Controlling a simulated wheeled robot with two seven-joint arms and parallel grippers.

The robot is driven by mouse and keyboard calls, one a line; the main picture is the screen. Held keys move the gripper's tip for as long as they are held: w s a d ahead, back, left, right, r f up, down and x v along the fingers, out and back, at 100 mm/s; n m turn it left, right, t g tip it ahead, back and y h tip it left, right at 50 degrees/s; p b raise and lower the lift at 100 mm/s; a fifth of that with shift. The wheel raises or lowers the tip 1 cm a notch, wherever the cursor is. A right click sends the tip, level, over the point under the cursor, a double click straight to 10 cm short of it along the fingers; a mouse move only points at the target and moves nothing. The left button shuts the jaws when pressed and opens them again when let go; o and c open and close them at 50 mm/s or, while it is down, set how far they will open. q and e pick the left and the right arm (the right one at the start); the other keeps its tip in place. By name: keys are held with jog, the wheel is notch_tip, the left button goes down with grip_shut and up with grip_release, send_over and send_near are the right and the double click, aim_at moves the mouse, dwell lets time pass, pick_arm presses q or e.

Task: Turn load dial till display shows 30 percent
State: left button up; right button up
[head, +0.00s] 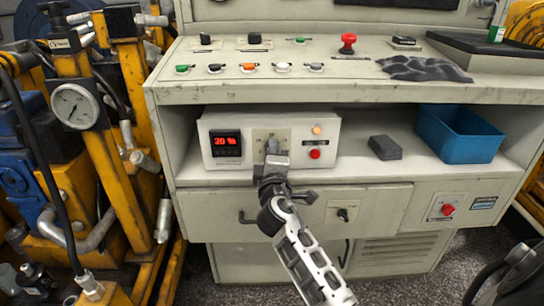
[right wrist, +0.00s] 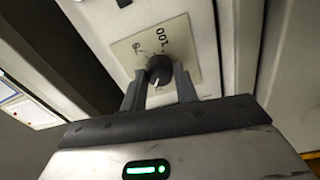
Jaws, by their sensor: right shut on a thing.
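The white load control box (head: 205,128) sits on the shelf of the grey console. Its red display (head: 226,143) reads what looks like 30 %. The black load dial (right wrist: 159,68) is on a beige scale plate with printed numbers, 100 among them. My right gripper (right wrist: 160,82) has its two fingers around the dial, shut on it from both sides. In the head view the right gripper (head: 272,152) reaches the plate and mostly hides the dial. My left gripper is not in view.
An orange lamp (head: 317,130) and a red button (head: 315,154) are right of the dial. A dark block (head: 385,147) and a blue bin (head: 460,134) stand on the shelf. The console top overhangs the shelf. A yellow frame with a gauge (head: 75,107) stands at left.

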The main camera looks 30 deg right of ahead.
jog(key=o, duration=1)
jog(key=shift+c, duration=0.2)
jog(key=v, duration=0.7)
jog(key=shift+s+a, duration=0.15)
jog(key=shift+s, duration=0.1)
